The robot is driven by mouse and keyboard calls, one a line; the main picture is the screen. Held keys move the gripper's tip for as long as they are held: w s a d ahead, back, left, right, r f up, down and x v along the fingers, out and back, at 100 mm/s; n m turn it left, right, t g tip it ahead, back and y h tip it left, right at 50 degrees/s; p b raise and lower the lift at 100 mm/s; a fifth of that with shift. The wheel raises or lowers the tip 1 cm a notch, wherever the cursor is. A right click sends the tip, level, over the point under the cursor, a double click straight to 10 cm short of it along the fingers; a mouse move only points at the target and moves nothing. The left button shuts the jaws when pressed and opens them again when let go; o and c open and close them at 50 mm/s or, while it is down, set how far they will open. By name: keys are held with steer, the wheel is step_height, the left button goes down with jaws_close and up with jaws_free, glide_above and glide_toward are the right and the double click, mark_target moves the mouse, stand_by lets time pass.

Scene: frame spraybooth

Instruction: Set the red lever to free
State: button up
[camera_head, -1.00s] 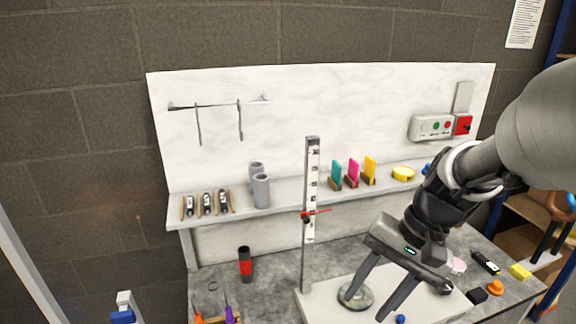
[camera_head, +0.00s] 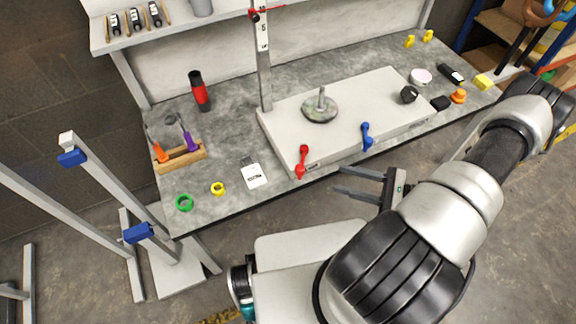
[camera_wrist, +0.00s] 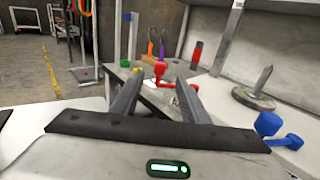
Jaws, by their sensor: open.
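The red lever (camera_head: 302,161) is on the front edge of the white base plate (camera_head: 380,98), left of a blue lever (camera_head: 367,135). It also shows in the wrist view (camera_wrist: 160,70), ahead of and between my fingers. My gripper (camera_head: 336,180) is open and empty, in front of the bench edge, to the right of and nearer than the red lever, apart from it. In the wrist view the blue lever (camera_wrist: 278,130) is close on the right. Lettering by the red lever is too small to read.
A round disc with a post (camera_head: 320,106) sits on the plate, by an upright metal column (camera_head: 264,70). A white card (camera_head: 254,175), a yellow ring (camera_head: 217,188) and a green ring (camera_head: 184,202) lie left of the plate. A grey stand (camera_head: 105,190) is at left.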

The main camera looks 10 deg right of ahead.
steer(key=x, duration=1.7)
steer(key=shift+w+f+t+b, duration=0.2)
steer(key=shift+w+t+b, duration=0.1)
steer(key=shift+b, duration=0.1)
steer(key=shift+a+m, duration=0.1)
steer(key=shift+m, duration=0.2)
jaws_close()
